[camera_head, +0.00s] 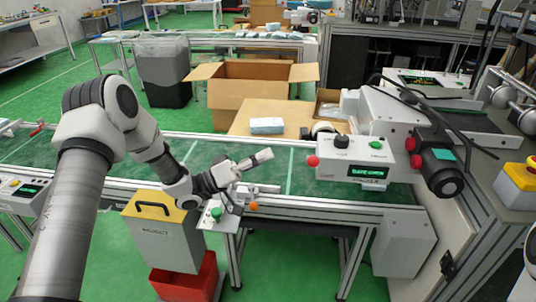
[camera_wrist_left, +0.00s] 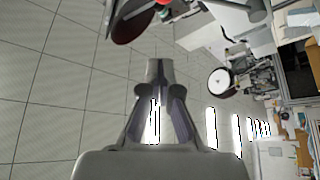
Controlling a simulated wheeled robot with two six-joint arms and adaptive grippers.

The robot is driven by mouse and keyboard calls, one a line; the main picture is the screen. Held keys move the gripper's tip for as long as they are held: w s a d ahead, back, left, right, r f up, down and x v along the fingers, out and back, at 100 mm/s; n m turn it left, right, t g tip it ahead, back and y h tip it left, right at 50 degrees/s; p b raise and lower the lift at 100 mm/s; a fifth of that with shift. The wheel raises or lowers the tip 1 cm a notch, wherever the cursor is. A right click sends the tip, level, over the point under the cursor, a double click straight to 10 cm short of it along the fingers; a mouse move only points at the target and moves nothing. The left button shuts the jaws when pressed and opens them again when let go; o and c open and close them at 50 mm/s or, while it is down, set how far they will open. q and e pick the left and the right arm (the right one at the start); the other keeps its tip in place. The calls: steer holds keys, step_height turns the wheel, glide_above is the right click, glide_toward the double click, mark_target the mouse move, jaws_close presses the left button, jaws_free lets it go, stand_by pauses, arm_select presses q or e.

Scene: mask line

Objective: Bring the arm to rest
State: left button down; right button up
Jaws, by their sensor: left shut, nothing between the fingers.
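My left arm (camera_head: 120,140) reaches in from the left, bent at the elbow, with its wrist low over the conveyor (camera_head: 330,190). My left gripper (camera_head: 262,157) is small in the head view and points to the right above the green belt. In the left wrist view the gripper (camera_wrist_left: 155,68) has its fingers together, with nothing between them. No object is held. My right gripper is not in the head view.
A control box (camera_head: 216,214) with a green button is close below my left wrist. A white machine panel (camera_head: 345,160) with a red knob stands to the right. An open cardboard box (camera_head: 250,92) and a flat blue-white pack (camera_head: 267,125) lie behind the belt. A yellow-topped bin (camera_head: 165,240) stands in front.

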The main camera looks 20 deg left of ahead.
arm_select(q)
steer(key=s+d+f+n+g+y+p, duration=0.45)
steer(key=s+d+f+y+p, duration=0.45)
steer(key=f, duration=0.6)
steer(key=s+a+f+m+g+y, duration=0.1)
steer(key=s+a+f+g+y, duration=0.1)
steer(key=s, duration=0.6)
steer(key=s+a+f+m+g+y+p, duration=0.1)
steer(key=s+a+f+g+y, duration=0.2)
steer(key=s, duration=0.6)
steer(key=s+a+f+m+g+y+p, duration=0.1)
steer(key=s+a+f+g+y, duration=0.2)
steer(key=s, duration=0.5)
steer(key=shift+s+f+g+y, duration=0.3)
steer(key=shift+s+f+g, duration=0.1)
steer(key=shift+f+g, duration=0.25)
steer(key=shift+w, duration=0.1)
